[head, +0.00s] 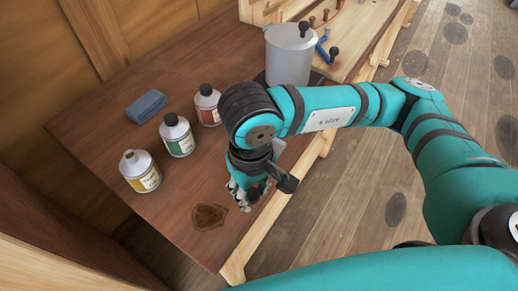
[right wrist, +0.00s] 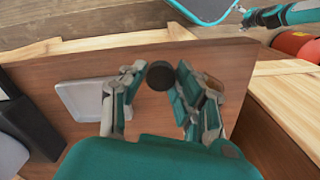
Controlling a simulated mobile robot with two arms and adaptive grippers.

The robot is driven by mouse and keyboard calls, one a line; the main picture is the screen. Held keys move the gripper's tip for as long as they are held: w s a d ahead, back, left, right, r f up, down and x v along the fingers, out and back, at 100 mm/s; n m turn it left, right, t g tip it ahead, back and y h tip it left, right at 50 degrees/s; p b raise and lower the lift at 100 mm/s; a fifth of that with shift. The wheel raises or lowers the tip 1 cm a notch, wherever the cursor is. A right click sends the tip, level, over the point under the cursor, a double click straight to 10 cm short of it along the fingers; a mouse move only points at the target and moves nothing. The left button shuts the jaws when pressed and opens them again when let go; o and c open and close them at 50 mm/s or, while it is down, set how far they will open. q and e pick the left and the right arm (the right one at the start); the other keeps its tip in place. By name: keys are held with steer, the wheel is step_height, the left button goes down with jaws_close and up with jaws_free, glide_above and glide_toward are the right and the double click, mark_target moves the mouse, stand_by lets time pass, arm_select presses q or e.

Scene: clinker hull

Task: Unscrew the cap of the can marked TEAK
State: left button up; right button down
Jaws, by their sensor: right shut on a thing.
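Three cans stand upright in a row on the brown bench top (head: 110,105). The yellow-labelled can (head: 142,171) shows a bare pale neck with no black cap. The green-labelled can (head: 177,136) and the red-labelled can (head: 207,105) each have a black cap on. The label words are too small to read, so I cannot tell which is TEAK. My right gripper (head: 247,192) is right of the cans, apart from them, over the bench near its front edge. In the right wrist view its fingertips are closed on a round black cap (right wrist: 160,75). My left gripper is not seen.
A blue block (head: 147,106) lies behind the cans. A grey cylindrical pot (head: 290,55) stands at the bench's far end. A dark stain (head: 209,216) marks the bench near its front. A pale square tray (right wrist: 80,101) lies on the bench in the wrist view.

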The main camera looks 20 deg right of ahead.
steer(key=w+d+p, duration=0.1)
steer(key=w, duration=0.3)
steer(key=w+d+p, duration=0.1)
steer(key=w+d, duration=0.1)
steer(key=w, duration=0.2)
steer(key=w+d+f+p, duration=0.1)
steer(key=w+d, duration=0.1)
steer(key=w, duration=0.2)
steer(key=shift+w+d+f+p, duration=0.1)
steer(key=shift+w+d+p, duration=0.15)
steer(key=shift+w+p, duration=0.05)
steer(key=shift+w+d, duration=0.1)
steer(key=shift+w, duration=0.1)
step_height(320, 180, down, 4)
steer(key=shift+r+p, duration=0.2)
steer(key=shift+p, duration=0.55)
steer(key=shift+f, duration=0.1)
steer(key=shift+f+b, duration=0.1)
steer(key=shift+b, duration=0.25)
steer(key=c, duration=1)
jaws_free()
steer(key=shift+o, duration=0.2)
